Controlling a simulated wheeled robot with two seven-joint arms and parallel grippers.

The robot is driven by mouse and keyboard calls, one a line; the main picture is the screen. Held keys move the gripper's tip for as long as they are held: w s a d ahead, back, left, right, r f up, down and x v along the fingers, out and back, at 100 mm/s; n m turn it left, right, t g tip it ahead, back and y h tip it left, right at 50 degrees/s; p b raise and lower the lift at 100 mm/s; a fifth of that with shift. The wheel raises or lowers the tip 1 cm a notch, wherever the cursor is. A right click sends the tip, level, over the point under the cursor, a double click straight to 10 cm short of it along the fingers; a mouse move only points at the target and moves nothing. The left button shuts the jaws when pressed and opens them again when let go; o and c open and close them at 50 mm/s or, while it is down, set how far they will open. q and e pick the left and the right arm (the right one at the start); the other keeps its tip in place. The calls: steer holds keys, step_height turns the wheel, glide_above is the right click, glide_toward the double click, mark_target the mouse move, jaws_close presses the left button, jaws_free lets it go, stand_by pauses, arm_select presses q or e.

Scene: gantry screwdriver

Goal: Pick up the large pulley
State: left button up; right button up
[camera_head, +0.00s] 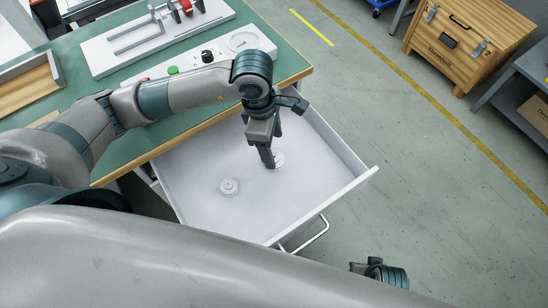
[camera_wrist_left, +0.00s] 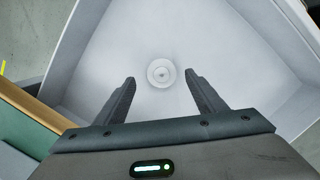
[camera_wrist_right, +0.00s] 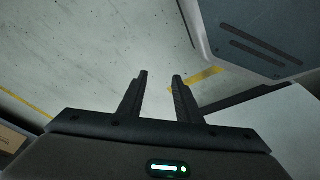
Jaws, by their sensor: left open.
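Two white, round, stepped pulleys lie in the open white drawer (camera_head: 320,180). The nearer pulley (camera_head: 229,187) lies clear in the head view. The farther pulley (camera_head: 279,158) is partly hidden by my left gripper (camera_head: 269,163). I cannot tell for sure which is the large one. In the left wrist view, one pulley (camera_wrist_left: 161,72) lies on the drawer floor, centred ahead of the open, empty left fingers (camera_wrist_left: 160,85). The left gripper points down, with a finger beside or above the farther pulley; contact is unclear. My right gripper (camera_wrist_right: 160,82) is open and empty, over bare floor.
The drawer walls surround the left gripper. A green workbench (camera_head: 65,52) stands behind, with a white fixture (camera_head: 160,40) and a button panel (camera_head: 240,42). A wooden crate (camera_head: 470,40) stands on the floor at upper right. The floor right of the drawer is clear.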

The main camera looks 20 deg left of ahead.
arm_select(q)
steer(key=shift+s+a+f, duration=0.1)
steer(key=shift+a+f, duration=0.05)
steer(key=shift+f, duration=0.5)
step_height(320, 180, down, 3)
steer(key=shift+f, duration=0.1)
steer(key=shift+f+p, duration=0.3)
steer(key=shift+f, duration=0.05)
arm_select(e)
steer(key=shift+s+f, duration=0.2)
steer(key=shift+f, duration=0.7)
arm_select(q)
steer(key=c, duration=1.1)
